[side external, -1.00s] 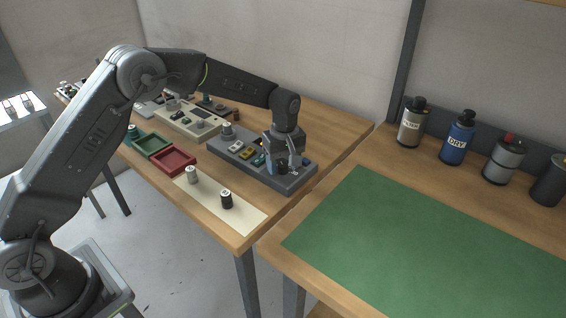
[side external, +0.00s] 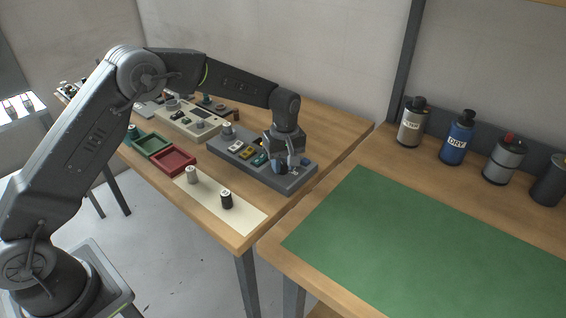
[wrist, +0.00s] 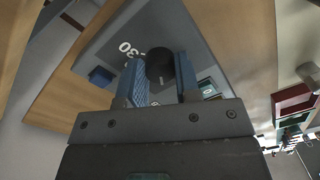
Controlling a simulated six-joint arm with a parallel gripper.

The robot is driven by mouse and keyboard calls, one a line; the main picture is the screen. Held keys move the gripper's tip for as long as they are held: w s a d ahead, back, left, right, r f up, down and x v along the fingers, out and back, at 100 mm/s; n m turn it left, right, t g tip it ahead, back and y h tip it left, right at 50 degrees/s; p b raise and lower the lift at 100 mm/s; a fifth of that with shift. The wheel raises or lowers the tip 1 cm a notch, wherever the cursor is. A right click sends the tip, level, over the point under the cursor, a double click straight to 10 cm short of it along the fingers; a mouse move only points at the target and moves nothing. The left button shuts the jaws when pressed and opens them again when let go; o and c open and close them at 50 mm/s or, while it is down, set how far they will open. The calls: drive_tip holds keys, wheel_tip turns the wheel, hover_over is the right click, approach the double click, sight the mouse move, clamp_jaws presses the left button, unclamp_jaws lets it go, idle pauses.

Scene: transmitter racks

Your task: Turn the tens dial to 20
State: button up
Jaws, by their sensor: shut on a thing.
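The black tens dial (wrist: 159,64) is on the grey panel (wrist: 95,50), between the two blue finger pads of my gripper (wrist: 162,74) in the wrist view. My gripper is shut on it. A white "30" shows on the panel to the left of the dial. Other markings are partly hidden by the fingers, and I cannot read where the dial points. In the side view my gripper (side external: 287,166) is low over the near right end of the grey panel (side external: 255,176), and its fingers mostly hide the dial.
The grey panel also carries a grey knob (side external: 227,129) and several coloured switches. A red tray (side external: 172,160) and a green tray (side external: 151,145) are to its left. Two loose knobs stand on a cream mat (side external: 211,206). Bottles stand on the right bench, whose green mat (side external: 430,240) is clear.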

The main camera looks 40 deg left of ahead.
drive_tip(key=m, duration=0.4)
drive_tip(key=shift+m, duration=0.3)
drive_tip(key=m, duration=0.3)
drive_tip(key=shift+m, duration=0.3)
drive_tip(key=m, duration=0.3)
drive_tip(key=shift+m+t, duration=0.3)
drive_tip(key=shift+m, duration=1.7)
drive_tip(key=o, duration=0.9)
